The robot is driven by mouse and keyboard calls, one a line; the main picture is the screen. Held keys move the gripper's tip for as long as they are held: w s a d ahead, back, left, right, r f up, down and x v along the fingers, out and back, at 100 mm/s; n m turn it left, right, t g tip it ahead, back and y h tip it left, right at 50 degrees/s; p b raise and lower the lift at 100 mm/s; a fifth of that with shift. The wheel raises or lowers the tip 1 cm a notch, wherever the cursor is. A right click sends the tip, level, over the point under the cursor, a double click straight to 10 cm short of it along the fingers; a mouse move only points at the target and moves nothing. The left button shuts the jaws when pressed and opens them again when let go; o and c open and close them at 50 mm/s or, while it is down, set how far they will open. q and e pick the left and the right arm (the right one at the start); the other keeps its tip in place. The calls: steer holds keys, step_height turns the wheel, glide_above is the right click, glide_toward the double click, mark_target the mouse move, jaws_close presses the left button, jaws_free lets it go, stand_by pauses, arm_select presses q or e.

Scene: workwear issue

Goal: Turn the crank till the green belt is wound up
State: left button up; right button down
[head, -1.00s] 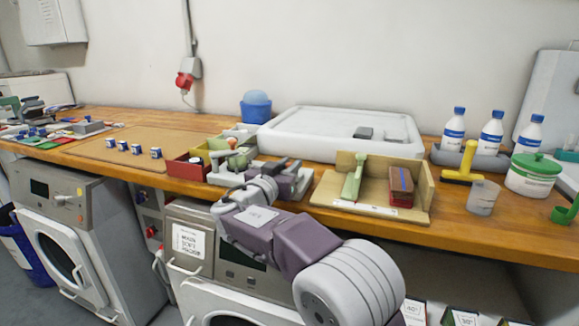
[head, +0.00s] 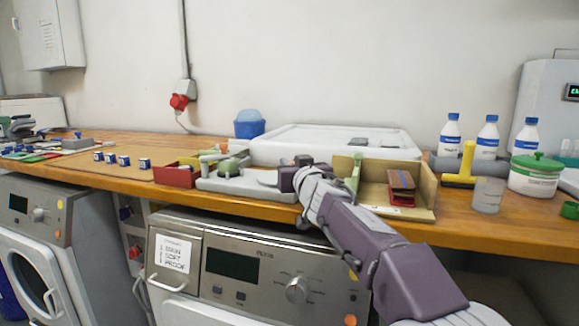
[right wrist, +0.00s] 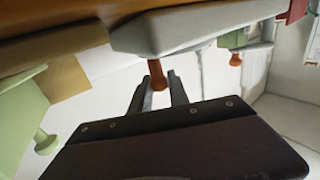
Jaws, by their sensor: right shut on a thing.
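The winding device is a pale grey base (head: 245,186) at the bench's front edge, with a green part (head: 231,167) on it that may be the green belt. My right gripper (head: 283,178) is at the right end of this base in the head view. In the right wrist view its two fingers (right wrist: 158,92) are on either side of an orange-brown knob (right wrist: 157,74), which looks like the crank's handle, beneath the grey base (right wrist: 190,28). The gripper is shut on this knob. The rest of the crank is largely hidden. My left gripper is not in view.
Right of my right gripper stands an open cardboard box (head: 424,195) with a brown and red block (head: 402,186). A red bin (head: 175,176) is to the left. A white tray (head: 300,148) lies behind. Bottles (head: 487,140) and a clear cup (head: 487,195) stand at right.

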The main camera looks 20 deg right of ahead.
steer(key=shift+w+d+n+y+p, duration=0.2)
steer(key=shift+n+y+p, duration=0.3)
steer(key=shift+y+p, duration=0.25)
steer(key=shift+f+n+y+p, duration=0.1)
steer(key=shift+n+y+p, duration=0.2)
steer(key=shift+y+p, duration=0.25)
steer(key=c, duration=1.3)
jaws_free()
steer(key=shift+w, duration=0.1)
steer(key=s, duration=0.2)
steer(key=s+p, duration=0.1)
steer(key=s, duration=0.2)
steer(key=s+d+p, duration=0.1)
steer(key=s, duration=0.2)
steer(key=shift+r, duration=0.2)
steer(key=shift+s+d+f, duration=0.1)
steer(key=shift+s+f, duration=0.05)
steer(key=shift+s, duration=0.35)
